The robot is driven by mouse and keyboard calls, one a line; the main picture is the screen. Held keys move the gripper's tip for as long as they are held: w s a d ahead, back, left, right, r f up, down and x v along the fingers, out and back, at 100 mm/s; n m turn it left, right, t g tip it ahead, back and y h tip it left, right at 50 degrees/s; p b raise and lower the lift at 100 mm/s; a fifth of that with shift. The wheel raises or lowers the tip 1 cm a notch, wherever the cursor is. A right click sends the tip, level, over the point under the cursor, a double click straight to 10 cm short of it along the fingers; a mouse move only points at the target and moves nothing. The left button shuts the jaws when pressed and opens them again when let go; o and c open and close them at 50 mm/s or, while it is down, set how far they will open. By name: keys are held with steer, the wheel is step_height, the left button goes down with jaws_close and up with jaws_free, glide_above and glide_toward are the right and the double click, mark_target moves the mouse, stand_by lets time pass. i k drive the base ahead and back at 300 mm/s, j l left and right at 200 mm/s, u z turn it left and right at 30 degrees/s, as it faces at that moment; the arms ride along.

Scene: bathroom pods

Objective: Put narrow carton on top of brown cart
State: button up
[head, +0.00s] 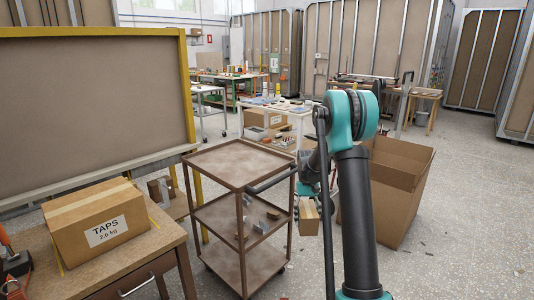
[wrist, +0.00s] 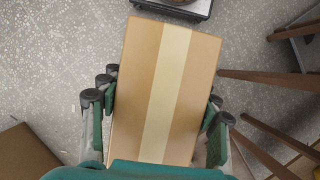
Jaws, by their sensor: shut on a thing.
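The narrow carton (head: 309,217) is light brown and hangs in my gripper (head: 309,190), just right of the brown cart. In the wrist view the carton (wrist: 165,80) shows a pale tape stripe along its length, with the fingers of my gripper (wrist: 160,108) on its two long sides. The brown cart (head: 238,163) has three shelves; its top is bare and rimmed. The carton is below the level of the cart's top and apart from it as far as I can tell. My arm hides part of the gripper.
Small metal pieces lie on the cart's middle shelf. A large open cardboard box (head: 400,190) stands right of my arm. Grey floor (head: 470,200) is open at the right.

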mark_target(232, 171)
steer(key=i+l, duration=0.2)
steer(key=i, duration=0.45)
steer(key=i+l+z, duration=0.1)
steer(key=i, duration=0.5)
steer(key=i+l, duration=0.25)
steer(key=i, duration=0.4)
steer(key=k+j, duration=0.35)
steer(key=j+z, duration=0.05)
steer(key=j, duration=0.05)
